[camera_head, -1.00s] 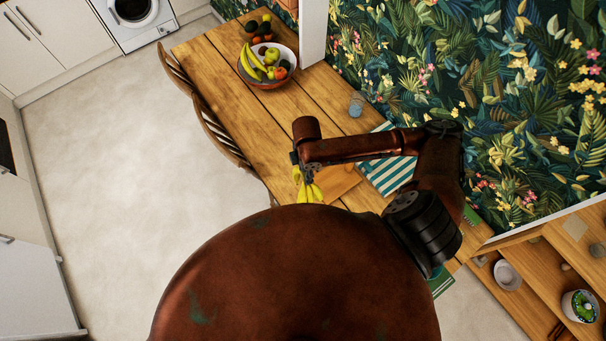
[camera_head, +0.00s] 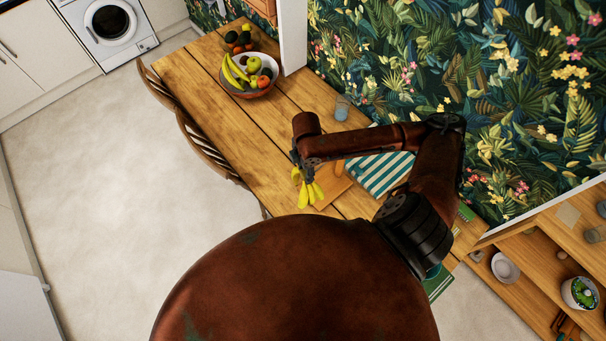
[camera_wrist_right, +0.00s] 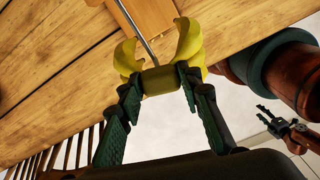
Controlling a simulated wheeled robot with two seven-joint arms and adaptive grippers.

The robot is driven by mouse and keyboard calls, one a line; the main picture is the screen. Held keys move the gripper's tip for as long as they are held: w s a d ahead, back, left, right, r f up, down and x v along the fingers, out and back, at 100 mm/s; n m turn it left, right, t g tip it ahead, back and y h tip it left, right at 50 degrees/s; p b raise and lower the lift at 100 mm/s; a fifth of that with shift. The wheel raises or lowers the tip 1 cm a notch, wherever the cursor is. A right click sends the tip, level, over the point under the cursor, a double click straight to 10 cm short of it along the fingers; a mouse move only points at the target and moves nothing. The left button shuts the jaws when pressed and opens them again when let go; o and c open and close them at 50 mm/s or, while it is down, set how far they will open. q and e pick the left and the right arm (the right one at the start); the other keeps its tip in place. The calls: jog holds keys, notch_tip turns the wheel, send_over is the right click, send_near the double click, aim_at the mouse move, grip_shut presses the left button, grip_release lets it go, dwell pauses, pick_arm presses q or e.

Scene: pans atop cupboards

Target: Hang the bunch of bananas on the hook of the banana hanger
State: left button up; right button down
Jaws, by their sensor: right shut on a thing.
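My right gripper (camera_head: 304,170) is shut on the yellow bunch of bananas (camera_head: 311,191), which hangs below it over the table's near edge. In the right wrist view the fingers (camera_wrist_right: 158,80) clasp the dark stem end of the bananas (camera_wrist_right: 190,42), which spread to both sides. A thin metal rod (camera_wrist_right: 133,32), seemingly part of the banana hanger, runs to just behind the bunch. Its hook cannot be made out, and whether it touches the bananas is unclear. My left gripper (camera_wrist_right: 272,118) shows small at the right of the wrist view, fingers apart and empty.
The wooden table (camera_head: 190,70) carries a fruit bowl (camera_head: 262,92), a glass (camera_head: 342,106), a striped mat (camera_head: 385,172) and a wooden board (camera_head: 328,192). Chairs (camera_head: 200,145) line its left side. Open floor (camera_head: 95,190) lies farther left.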

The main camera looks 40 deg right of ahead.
jog(key=shift+w+d+f+b, duration=0.15)
jog(key=shift+d+b, duration=0.65)
jog(key=shift+d, duration=0.45)
jog(key=shift+d+f+p, duration=0.1)
jog(key=shift+d+p, duration=0.35)
jog(key=shift+d, duration=0.05)
jog(key=shift+w+d+f+p, duration=0.1)
jog(key=shift+d+f+p, duration=0.05)
jog(key=shift+p, duration=0.2)
jog(key=shift+f, duration=0.1)
